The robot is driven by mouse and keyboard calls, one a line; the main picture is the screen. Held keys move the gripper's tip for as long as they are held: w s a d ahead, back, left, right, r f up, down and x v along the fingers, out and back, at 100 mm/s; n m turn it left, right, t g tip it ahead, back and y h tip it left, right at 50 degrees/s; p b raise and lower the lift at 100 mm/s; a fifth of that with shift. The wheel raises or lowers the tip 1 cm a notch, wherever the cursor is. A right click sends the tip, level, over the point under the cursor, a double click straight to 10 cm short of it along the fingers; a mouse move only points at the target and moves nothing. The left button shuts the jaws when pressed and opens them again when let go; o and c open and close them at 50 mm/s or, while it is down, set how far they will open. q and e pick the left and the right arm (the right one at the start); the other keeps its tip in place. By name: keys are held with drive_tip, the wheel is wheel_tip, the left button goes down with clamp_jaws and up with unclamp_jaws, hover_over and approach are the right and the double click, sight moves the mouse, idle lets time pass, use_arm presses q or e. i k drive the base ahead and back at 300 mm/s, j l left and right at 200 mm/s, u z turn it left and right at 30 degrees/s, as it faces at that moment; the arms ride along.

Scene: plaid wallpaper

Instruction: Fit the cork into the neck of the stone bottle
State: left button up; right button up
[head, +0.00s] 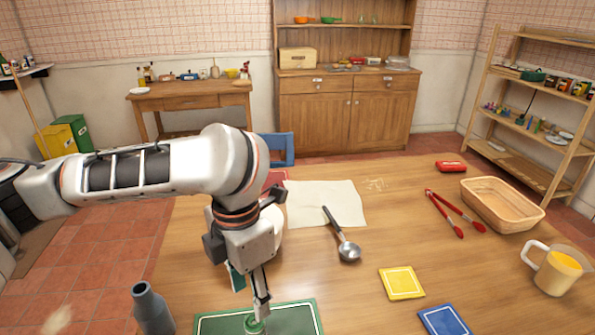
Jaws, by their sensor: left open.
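The stone bottle (151,308) is blue-grey and stands upright at the lower left, with its base cut off by the picture edge. Its neck opening points up. My left gripper (250,297) points down over the green mat (295,321), to the right of the bottle. It is open. A small round greenish thing (254,325) sits on the mat just below its fingertips; I cannot tell whether it is the cork. No other cork shows. My right gripper is out of view.
On the wooden table are a ladle (346,248), red tongs (445,213), a basket (503,203), a jug of yellow liquid (557,271), a yellow mat (401,283) and a blue mat (444,321). A white round thing (275,243) is partly hidden behind my left arm.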

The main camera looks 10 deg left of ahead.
sight(151, 311)
drive_tip(key=k, duration=1)
